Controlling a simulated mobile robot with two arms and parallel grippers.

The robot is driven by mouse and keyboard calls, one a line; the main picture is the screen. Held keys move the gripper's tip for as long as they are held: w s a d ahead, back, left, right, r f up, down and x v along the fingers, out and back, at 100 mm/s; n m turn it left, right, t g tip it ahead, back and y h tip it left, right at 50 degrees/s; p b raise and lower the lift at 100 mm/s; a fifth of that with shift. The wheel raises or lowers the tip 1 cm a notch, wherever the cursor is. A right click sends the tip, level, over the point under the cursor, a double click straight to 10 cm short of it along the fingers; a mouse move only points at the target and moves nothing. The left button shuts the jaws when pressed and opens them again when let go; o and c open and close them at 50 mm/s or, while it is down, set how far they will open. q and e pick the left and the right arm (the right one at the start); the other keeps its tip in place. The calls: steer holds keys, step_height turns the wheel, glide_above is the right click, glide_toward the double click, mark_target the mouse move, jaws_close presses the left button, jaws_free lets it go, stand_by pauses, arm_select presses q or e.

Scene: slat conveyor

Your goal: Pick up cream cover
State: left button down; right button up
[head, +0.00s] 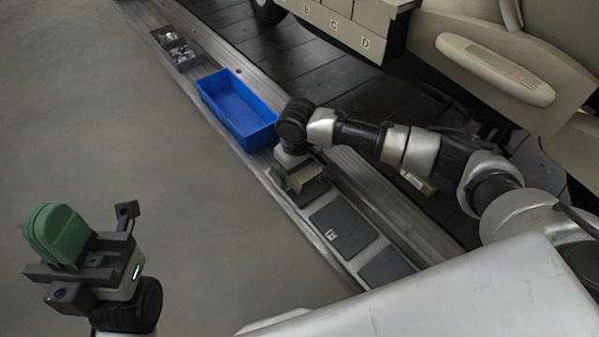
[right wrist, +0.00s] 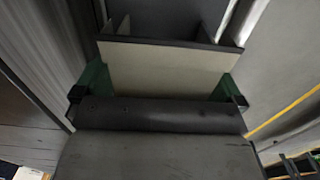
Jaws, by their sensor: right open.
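The cream cover (head: 307,181) stands in a slot of the slatted rail, partly hidden by my right gripper. In the right wrist view it is a pale upright panel (right wrist: 160,71) with a dark top edge and dividers behind it. My right gripper (head: 297,177) points down over it. Its green fingers are apart, one at each side of the panel in the right wrist view (right wrist: 160,86); I cannot tell whether they touch it. My left gripper (head: 58,232) is raised at the lower left, its rounded green fingers together, with nothing visible between them.
A blue bin (head: 208,84) sits on the rail just beyond my right gripper. A small grey tray (head: 181,62) with metal parts lies farther back. Dark flat plates (head: 343,228) fill the nearer slots. A beige seat (head: 495,68) stands at the upper right. The floor at left is clear.

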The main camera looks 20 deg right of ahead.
steer(key=shift+c, duration=0.5)
steer(key=c, duration=0.9)
steer(key=shift+c, duration=0.2)
